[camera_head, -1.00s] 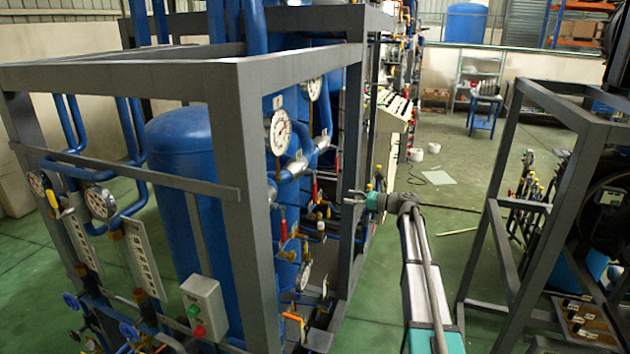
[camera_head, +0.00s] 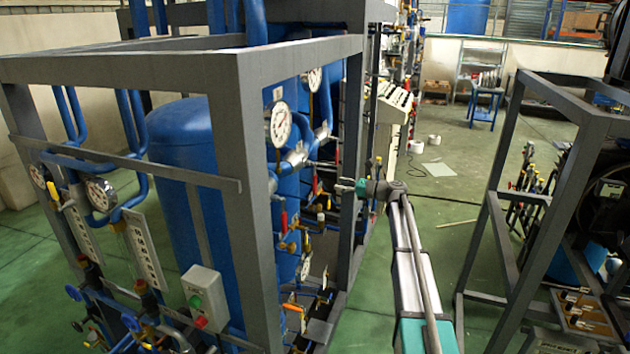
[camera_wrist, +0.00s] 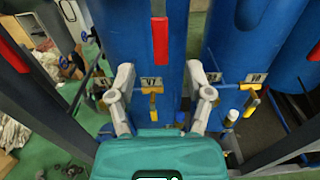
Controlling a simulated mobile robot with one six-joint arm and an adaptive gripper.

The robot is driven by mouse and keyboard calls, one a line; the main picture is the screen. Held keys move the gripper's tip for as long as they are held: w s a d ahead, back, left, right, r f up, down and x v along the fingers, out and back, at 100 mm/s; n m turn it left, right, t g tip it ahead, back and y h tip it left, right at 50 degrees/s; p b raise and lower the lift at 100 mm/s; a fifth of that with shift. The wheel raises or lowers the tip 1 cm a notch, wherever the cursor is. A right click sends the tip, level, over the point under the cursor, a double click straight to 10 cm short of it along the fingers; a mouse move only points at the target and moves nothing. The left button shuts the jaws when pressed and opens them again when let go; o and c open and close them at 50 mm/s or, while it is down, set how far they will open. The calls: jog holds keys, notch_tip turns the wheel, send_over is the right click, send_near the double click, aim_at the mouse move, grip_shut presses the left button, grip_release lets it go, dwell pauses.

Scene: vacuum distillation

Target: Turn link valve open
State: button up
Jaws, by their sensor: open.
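My gripper (camera_head: 343,186) is open at the end of my outstretched arm, in front of the grey post on the near rack's right side. In the wrist view my gripper (camera_wrist: 161,76) has its two fingers apart with nothing held between them. A valve with a yellow handle (camera_wrist: 152,88) and a small tag shows between the fingers, beyond them, in front of a blue tank. Another yellow-handled valve (camera_wrist: 251,104) with a tag is to the right. A red handle (camera_wrist: 160,42) is above. I cannot tell which of these is the link valve.
The rack's grey post (camera_head: 353,160) stands close beside my gripper. Pressure gauges (camera_head: 281,124), pipes and a blue tank (camera_head: 183,145) fill the rack. A second grey frame (camera_head: 491,200) stands to the right. Green floor (camera_head: 450,255) lies open between them.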

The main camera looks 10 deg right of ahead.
aim_at(316, 180)
jog(key=x, duration=0.9)
jog(key=shift+w+a, duration=0.15)
jog(key=shift+a, duration=0.2)
grip_shut()
